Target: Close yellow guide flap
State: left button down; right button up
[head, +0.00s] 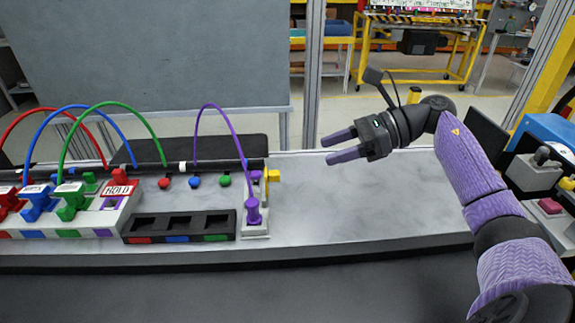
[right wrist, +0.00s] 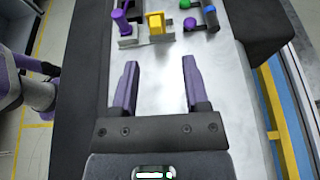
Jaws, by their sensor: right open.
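The yellow guide flap (head: 273,176) is a small piece at the right end of the module, beside the purple plug (head: 253,211). In the right wrist view the yellow flap (right wrist: 156,24) lies ahead of my fingers, just right of the purple plug (right wrist: 121,20). I cannot tell its exact angle. My right gripper (head: 328,148) is open and empty, above the table to the right of the flap and apart from it. Its two purple fingers (right wrist: 160,64) point toward the flap in the right wrist view. My left gripper is not in view.
The module holds red, blue and green plugs (head: 72,202) with arching cables, a sign reading MOLD (head: 119,190) and a black tray with empty slots (head: 180,228). The grey table (head: 350,215) is clear right of the module. A blue machine (head: 548,135) stands at the far right.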

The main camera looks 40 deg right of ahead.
aim_at(278, 172)
jog(key=x, duration=0.6)
jog(key=p+x, duration=0.1)
jog(key=x, duration=0.2)
jog(key=shift+s+a+f, duration=0.2)
jog(key=shift+a+f, duration=0.1)
jog(key=shift+a, duration=0.1)
grip_shut()
